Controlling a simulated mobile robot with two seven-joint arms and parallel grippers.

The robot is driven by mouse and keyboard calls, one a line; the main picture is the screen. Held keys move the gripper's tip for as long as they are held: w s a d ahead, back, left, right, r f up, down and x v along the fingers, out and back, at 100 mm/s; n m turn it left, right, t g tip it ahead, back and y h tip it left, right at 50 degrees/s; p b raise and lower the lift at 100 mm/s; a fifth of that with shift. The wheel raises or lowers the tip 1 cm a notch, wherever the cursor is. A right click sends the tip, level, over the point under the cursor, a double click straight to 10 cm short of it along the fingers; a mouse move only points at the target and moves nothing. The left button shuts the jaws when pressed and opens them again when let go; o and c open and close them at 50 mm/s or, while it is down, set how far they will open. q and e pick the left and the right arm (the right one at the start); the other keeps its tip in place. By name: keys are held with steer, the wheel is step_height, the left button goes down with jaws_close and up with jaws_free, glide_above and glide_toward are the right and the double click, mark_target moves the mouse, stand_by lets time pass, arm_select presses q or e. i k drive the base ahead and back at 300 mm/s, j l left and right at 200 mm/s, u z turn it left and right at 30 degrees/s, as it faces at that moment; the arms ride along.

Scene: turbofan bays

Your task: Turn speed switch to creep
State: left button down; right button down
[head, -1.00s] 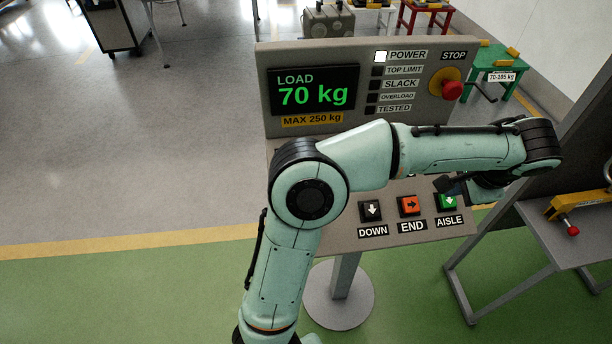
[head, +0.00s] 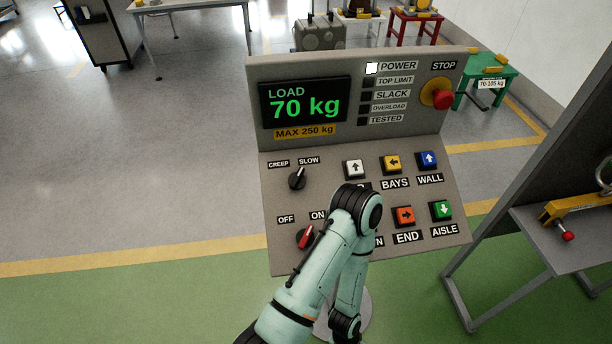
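The speed switch (head: 297,180) is a black rotary knob on the sloped part of the grey control panel (head: 283,258). The CREEP label (head: 278,164) is at its upper left and the SLOW label (head: 309,160) at its upper right. Its pointer leans up and right, toward SLOW. Nothing touches the knob. One of my arms rises from the bottom, bends over the lower middle of the panel and folds back down. Neither of my grippers can be seen.
Below the speed switch, a red rotary switch (head: 306,237) points toward ON, close to my arm. Several arrow buttons, such as BAYS (head: 392,165), sit to the right. My arm partly hides the DOWN button's area. A red STOP button (head: 442,99) is at upper right. The display (head: 304,101) reads 70 kg.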

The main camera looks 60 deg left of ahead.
mark_target(296, 181)
steer(key=k+j+u, duration=0.1)
steer(key=u, duration=0.35)
steer(key=j+u, duration=0.35)
steer(key=u, duration=0.15)
steer(key=i+j+u, duration=0.15)
steer(key=j, duration=0.25)
steer(key=i+j+u, duration=0.15)
steer(key=j, duration=0.25)
